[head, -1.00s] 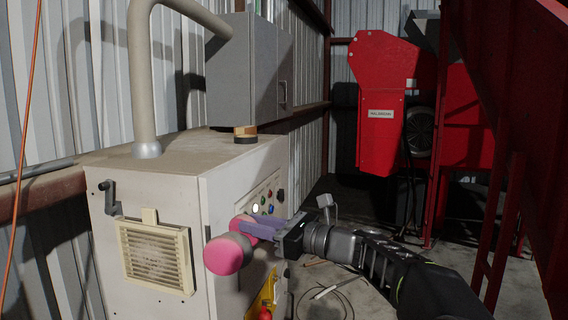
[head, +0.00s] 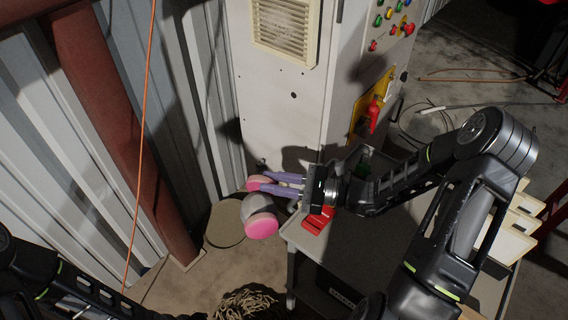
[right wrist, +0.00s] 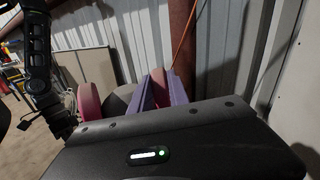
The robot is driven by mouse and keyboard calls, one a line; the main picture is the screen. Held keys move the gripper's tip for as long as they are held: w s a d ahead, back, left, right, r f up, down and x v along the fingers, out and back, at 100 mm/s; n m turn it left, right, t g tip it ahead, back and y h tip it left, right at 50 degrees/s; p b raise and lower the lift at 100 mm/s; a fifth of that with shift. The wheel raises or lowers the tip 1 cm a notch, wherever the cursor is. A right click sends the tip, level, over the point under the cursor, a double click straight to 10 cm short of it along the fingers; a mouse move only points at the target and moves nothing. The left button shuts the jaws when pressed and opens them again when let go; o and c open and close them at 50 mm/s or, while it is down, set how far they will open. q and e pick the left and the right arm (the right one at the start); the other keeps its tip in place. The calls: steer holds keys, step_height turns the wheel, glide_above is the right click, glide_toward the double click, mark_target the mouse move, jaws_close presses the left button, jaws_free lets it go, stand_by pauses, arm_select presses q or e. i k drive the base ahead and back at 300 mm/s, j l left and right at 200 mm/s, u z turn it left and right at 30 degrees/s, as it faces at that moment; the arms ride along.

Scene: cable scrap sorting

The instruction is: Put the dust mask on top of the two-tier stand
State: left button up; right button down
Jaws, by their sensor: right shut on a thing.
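The dust mask (head: 260,212) is grey with pink round filters. My right gripper (head: 277,184), with purple fingers, is shut on it and holds it in the air, left of a grey table. In the right wrist view the mask's pink parts (right wrist: 90,101) show beyond and beside the purple fingers (right wrist: 160,92). The grey table (head: 313,246) has a top and space below; I cannot tell whether it is the two-tier stand. My left arm shows at the lower left of the head view, its gripper out of sight.
A red object (head: 317,221) lies on the table's left end. Cream bins (head: 508,238) stand at its right. A tall pale cabinet (head: 285,110) stands behind. A round disc (head: 224,224) is by the wall, and a stringy heap (head: 243,303) lies in front. An orange cable (head: 148,90) hangs at left.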

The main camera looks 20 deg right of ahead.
mark_target(367, 259)
steer(key=z, duration=1.6)
steer(key=k+j, duration=0.55)
